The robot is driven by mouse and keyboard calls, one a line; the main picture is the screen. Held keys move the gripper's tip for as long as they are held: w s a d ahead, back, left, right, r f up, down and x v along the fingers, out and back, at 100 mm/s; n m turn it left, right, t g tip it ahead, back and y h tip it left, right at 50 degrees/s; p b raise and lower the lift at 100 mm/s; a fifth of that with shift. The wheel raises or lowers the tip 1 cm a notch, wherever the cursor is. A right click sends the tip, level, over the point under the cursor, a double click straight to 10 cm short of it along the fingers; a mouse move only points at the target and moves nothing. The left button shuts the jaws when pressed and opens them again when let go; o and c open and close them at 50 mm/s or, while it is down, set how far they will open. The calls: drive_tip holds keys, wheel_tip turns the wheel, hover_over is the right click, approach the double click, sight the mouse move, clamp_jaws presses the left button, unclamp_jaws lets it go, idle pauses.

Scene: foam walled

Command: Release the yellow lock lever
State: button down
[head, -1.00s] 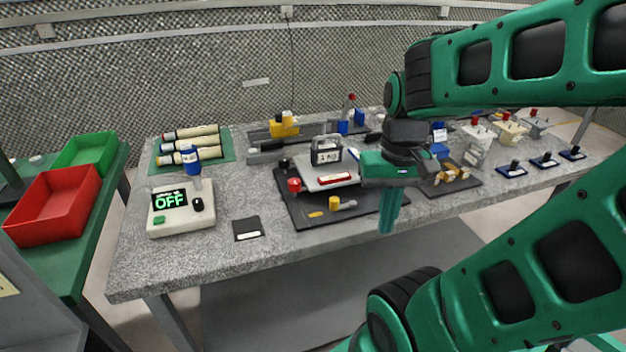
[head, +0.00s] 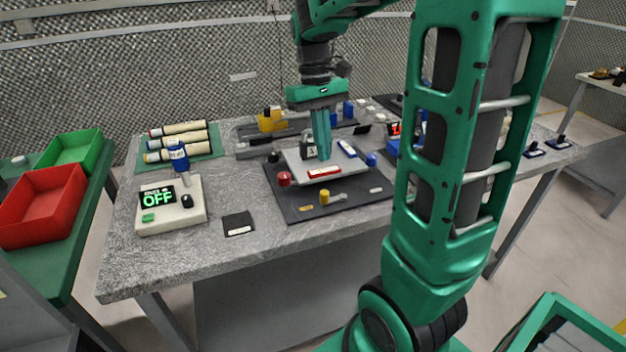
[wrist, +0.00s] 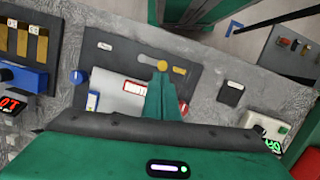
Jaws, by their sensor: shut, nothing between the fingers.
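The lock lever has a yellow knob (head: 324,197) and a short grey bar pointing right, on the front of a dark board (head: 290,207). In the wrist view the yellow knob (wrist: 162,65) lies just beyond my fingertips. A yellow mark (wrist: 180,71) is to its right and a white label (wrist: 104,46) to its left. My gripper (head: 321,156) points down with its fingers together and empty, over the raised light-grey plate (head: 295,163), behind the lever in the head view. It also shows in the wrist view (wrist: 163,78), its fingers hiding part of the plate.
A control box reading OFF (head: 157,197) stands left. Bare table lies in front of the board.

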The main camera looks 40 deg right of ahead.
drive_tip(key=w, duration=0.2)
drive_tip(key=w+n, duration=0.1)
drive_tip(key=w, duration=0.1)
drive_tip(key=shift+a+f, duration=0.1)
drive_tip(key=shift+a, duration=0.3)
drive_tip(key=shift+s+f, duration=0.1)
drive_tip(key=x, duration=0.9)
drive_tip(key=shift+s+d+f, duration=0.1)
drive_tip(key=shift+s+f, duration=0.1)
drive_tip(key=shift+f, duration=0.15)
